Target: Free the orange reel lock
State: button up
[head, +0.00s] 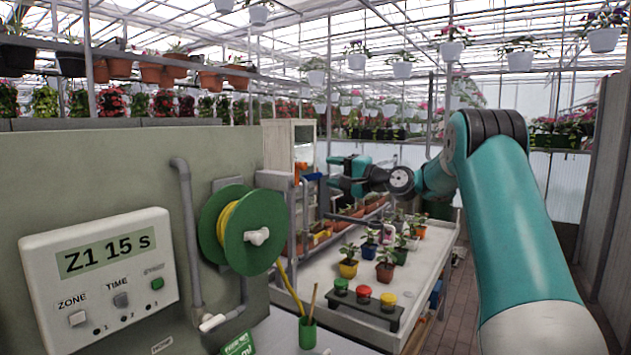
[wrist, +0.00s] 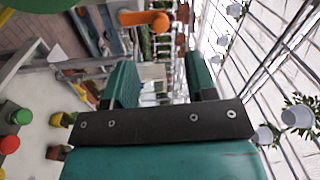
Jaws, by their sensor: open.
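An orange lever with a round end (wrist: 145,19) shows at the top of the wrist view, beyond my gripper's fingers. A small orange piece also shows in the head view (head: 300,166), just left of my gripper; I take it to be the same part, the reel lock. The green hose reel (head: 254,212) with yellow hose and a white knob is on the wall at the left. My gripper (head: 338,173) is open and empty, teal fingers pointing left in the head view. In the wrist view its fingers (wrist: 161,82) are apart with nothing between them.
A control box (head: 98,270) reading "Z1 15 s" is on the grey wall. A pale table (head: 325,291) holds potted plants and a stand with green, red and yellow buttons (head: 365,302). A green cup (head: 307,333) with sticks stands in front. Hanging pots are overhead.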

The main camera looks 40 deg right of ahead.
jog(key=b+v, duration=0.2)
jog(key=v, duration=0.6)
jog(key=shift+s+b, duration=0.2)
jog(key=shift+b, duration=0.2)
jog(key=shift+d, duration=0.1)
jog(key=w+a+f+n+g+y, duration=0.2)
jog(key=a+n+g, duration=0.2)
jog(key=a, duration=1)
jog(key=s+a+f+n+g, duration=0.3)
jog(key=s+a, duration=0.1)
jog(key=a, duration=0.5)
jog(key=s+a+f+n+g, duration=0.3)
jog(key=a, duration=0.6)
jog(key=s+a+f+n+g+h, duration=0.1)
jog(key=s+a+f+n+g, duration=0.3)
jog(key=s+a, duration=0.5)
jog(key=s+f+n+g+h, duration=0.1)
jog(key=s+f+n, duration=0.1)
jog(key=s, duration=0.6)
jog(key=s+f+n+g+h, duration=0.2)
jog(key=s+f+n, duration=0.1)
jog(key=s, duration=0.6)
jog(key=shift+d+f+n+g+b, duration=0.3)
jog(key=shift+d+f+b, duration=0.05)
jog(key=shift+f, duration=0.25)
jog(key=shift+o, duration=0.4)
